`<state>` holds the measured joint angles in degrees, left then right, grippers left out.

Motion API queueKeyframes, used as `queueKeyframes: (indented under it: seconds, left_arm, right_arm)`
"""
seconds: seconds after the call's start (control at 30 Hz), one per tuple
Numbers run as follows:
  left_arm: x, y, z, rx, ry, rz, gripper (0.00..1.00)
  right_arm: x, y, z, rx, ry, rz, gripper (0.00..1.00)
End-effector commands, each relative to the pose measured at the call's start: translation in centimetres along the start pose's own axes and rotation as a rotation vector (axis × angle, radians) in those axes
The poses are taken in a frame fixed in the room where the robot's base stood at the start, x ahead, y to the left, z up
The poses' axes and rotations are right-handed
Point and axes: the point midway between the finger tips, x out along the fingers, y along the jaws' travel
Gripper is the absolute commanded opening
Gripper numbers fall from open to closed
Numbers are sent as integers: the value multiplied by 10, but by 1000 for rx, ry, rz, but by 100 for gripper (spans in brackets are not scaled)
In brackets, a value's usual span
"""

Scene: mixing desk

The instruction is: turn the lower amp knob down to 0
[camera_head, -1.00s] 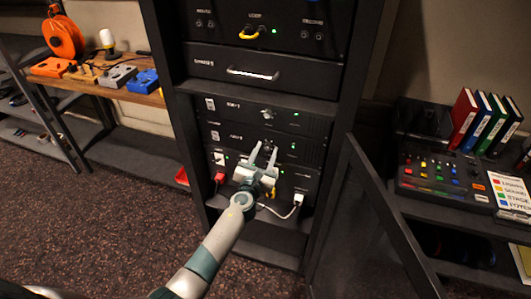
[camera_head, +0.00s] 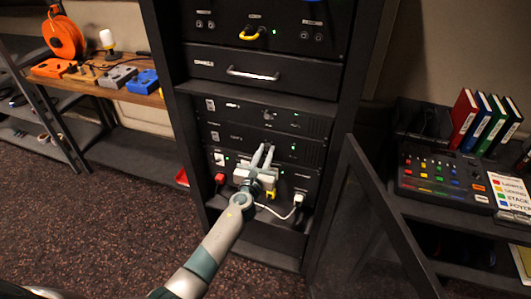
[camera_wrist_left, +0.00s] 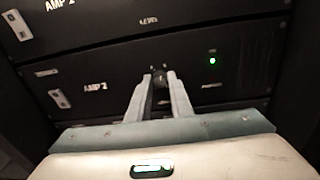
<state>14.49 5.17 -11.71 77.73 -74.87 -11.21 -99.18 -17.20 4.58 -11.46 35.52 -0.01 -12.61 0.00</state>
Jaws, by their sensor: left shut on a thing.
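The lower amp, labelled AMP 2 (camera_wrist_left: 95,86), is a black panel in the rack with a green light at its right; it also shows in the head view (camera_head: 222,136). My left gripper (camera_head: 263,147) reaches it from the front, and its fingers are shut on the lower amp knob (camera_wrist_left: 160,78). The dark knob is mostly hidden between the fingertips, so its setting cannot be read. The upper amp (camera_head: 232,105) sits right above, with its own knob (camera_head: 268,115) untouched. My right gripper is not in view.
Below the amps is a unit with a red plug (camera_head: 220,178) and a white plug with a cable (camera_head: 298,199). An open rack door (camera_head: 385,220) stands at the right. A drawer handle (camera_head: 253,73) is above the amps.

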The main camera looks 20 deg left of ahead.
Motion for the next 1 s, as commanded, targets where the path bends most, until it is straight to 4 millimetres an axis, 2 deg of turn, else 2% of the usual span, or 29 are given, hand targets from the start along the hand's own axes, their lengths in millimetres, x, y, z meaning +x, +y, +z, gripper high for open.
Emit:
queueKeyframes:
  seconds: [1.0]
  left_arm:
    - [0, 2, -1, -932, 47, -8, 0]
  right_arm:
    - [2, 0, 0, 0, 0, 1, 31]
